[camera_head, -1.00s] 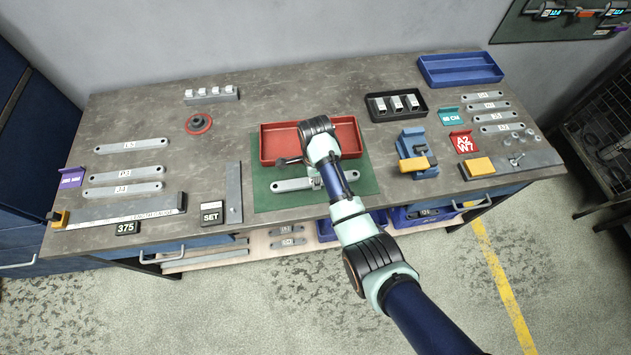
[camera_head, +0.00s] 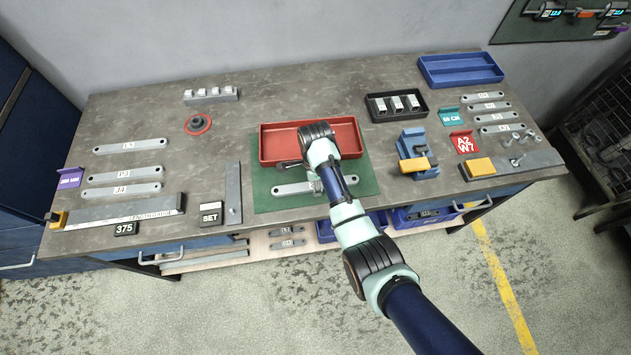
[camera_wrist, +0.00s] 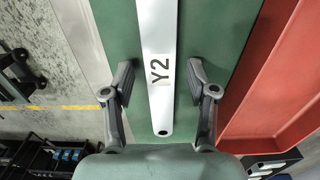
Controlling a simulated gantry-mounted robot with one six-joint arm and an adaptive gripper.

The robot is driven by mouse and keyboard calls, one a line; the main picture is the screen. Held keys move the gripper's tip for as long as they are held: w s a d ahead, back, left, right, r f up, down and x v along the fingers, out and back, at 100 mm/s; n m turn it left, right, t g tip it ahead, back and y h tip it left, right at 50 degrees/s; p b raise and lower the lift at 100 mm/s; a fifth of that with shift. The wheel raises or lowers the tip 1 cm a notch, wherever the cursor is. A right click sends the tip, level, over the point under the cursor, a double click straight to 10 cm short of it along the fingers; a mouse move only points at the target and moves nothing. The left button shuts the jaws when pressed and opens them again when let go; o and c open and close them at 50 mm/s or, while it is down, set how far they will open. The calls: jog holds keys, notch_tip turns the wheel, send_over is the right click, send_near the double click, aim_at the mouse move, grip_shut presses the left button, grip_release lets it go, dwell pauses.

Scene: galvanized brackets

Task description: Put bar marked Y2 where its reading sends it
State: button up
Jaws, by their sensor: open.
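The bar marked Y2 (camera_wrist: 159,45) lies flat on the green mat (camera_wrist: 221,45), its label and one end hole showing in the wrist view. In the head view the Y2 bar (camera_head: 290,189) lies in front of the red tray, partly hidden by my arm. My gripper (camera_wrist: 160,75) is open, with one finger on each side of the bar near the Y2 label. I cannot tell whether the fingers touch it. In the head view the gripper is mostly hidden behind my wrist. The length gauge (camera_head: 120,215) with a 375 plate (camera_head: 126,228) lies at the left front.
The red tray (camera_head: 265,145) stands just behind the bar. Bars such as P3 (camera_head: 125,174) lie at left beside a purple sign (camera_head: 70,178). More bars (camera_head: 487,106) lie at right by teal (camera_head: 449,116) and red (camera_head: 462,142) signs. A blue tray (camera_head: 460,82) stands back right.

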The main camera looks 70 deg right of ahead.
notch_tip(320, 180, up, 12)
jog(key=p, duration=0.2)
jog(key=shift+f, duration=0.15)
jog(key=w+a+r+n+t+h, duration=0.1)
jog(key=w+a+r+n+t, duration=0.2)
jog(key=w+a+n, duration=0.45)
jog(key=w+a+r+n+t+h, duration=0.25)
jog(key=w+a+n, duration=0.25)
jog(key=a+n, duration=0.5)
jog(key=s+a+r+n+t+y, duration=0.1)
jog(key=a+r+n+t, duration=0.1)
jog(key=a+r+n, duration=0.2)
jog(key=s+a+r+n+t+y, duration=0.1)
jog(key=a+r+n+t, duration=0.2)
jog(key=a, duration=0.8)
jog(key=s+a+r+n+t+y, duration=0.1)
jog(key=a+r+n+t, duration=0.1)
jog(key=a+r+n, duration=0.3)
jog(key=a+r, duration=0.1)
jog(key=a, duration=0.1)
jog(key=shift+s+a+r, duration=0.3)
jog(key=shift+r, duration=0.1)
jog(key=shift+n+y, duration=0.25)
